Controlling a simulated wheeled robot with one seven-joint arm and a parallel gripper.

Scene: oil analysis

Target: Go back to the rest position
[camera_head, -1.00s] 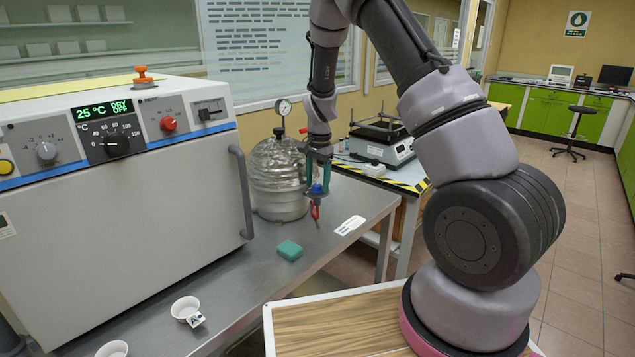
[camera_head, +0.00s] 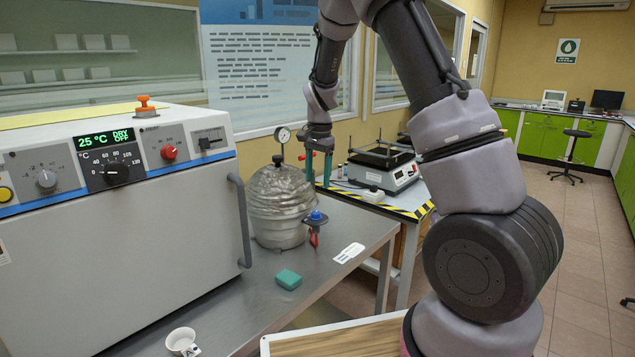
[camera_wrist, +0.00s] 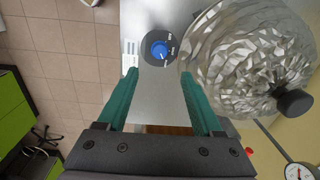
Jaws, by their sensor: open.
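My gripper (camera_head: 319,168) has green fingers and is raised above the metal bench, to the right of the foil-wrapped vessel. In the wrist view the gripper (camera_wrist: 158,95) is open, with its fingers apart and nothing between them. A valve with a blue knob (camera_head: 316,217) and a red part stands on the bench below the gripper. In the wrist view the blue knob (camera_wrist: 159,50) shows on a dark round dial beyond the fingertips.
The foil-wrapped vessel (camera_head: 275,215) with a gauge (camera_head: 282,135) stands close beside my gripper. A grey oven (camera_head: 120,230) fills the left. A hotplate device (camera_head: 385,175) stands behind.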

